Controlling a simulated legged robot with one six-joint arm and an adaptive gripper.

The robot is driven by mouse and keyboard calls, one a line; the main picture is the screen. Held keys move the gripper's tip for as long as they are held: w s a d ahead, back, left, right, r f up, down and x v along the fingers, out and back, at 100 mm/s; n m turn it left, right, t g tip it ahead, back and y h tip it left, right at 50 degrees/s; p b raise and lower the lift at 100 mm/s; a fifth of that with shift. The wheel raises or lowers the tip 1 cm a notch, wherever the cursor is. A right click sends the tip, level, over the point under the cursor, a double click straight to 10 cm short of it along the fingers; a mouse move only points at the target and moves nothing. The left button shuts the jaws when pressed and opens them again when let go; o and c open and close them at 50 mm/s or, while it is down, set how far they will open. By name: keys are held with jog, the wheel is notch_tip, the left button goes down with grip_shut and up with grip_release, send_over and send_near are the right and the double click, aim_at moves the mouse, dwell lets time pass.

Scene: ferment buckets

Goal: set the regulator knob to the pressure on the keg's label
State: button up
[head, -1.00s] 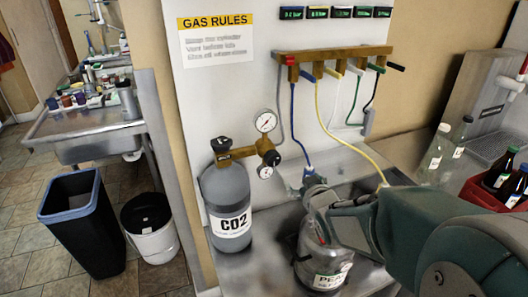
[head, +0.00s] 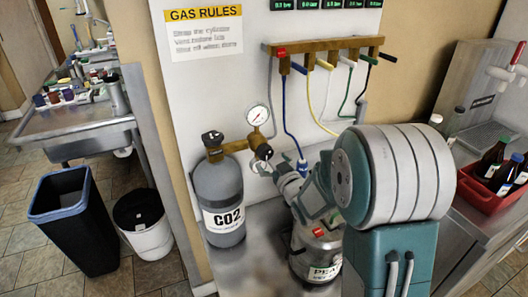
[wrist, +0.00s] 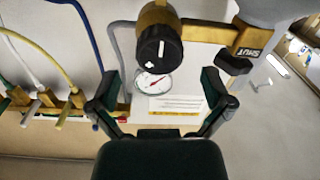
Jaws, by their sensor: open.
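The black regulator knob (head: 264,152) sits on the brass regulator beside the grey CO2 cylinder (head: 218,195). In the wrist view the knob (wrist: 158,47) carries a white mark and lies just ahead of my gripper. My gripper (wrist: 160,76) is open, its fingers spread to either side below the knob, not visibly touching it. In the head view my gripper (head: 277,172) is just below and right of the knob. The pressure gauge (head: 258,115) has a white dial; its reading is too small to tell. The keg (head: 312,252) stands below my arm, its label partly hidden and its pressure unreadable.
A brass manifold (head: 325,52) with coloured hoses hangs on the white panel. A valve tag reading SHUT (wrist: 249,53) shows beside the cylinder valve. A red crate of bottles (head: 492,180) stands at the right. Bins stand on the floor at the left.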

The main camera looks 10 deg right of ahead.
aim_at(267, 155)
jog(key=x, duration=0.5)
jog(key=shift+s, duration=0.1)
jog(key=c, duration=1.1)
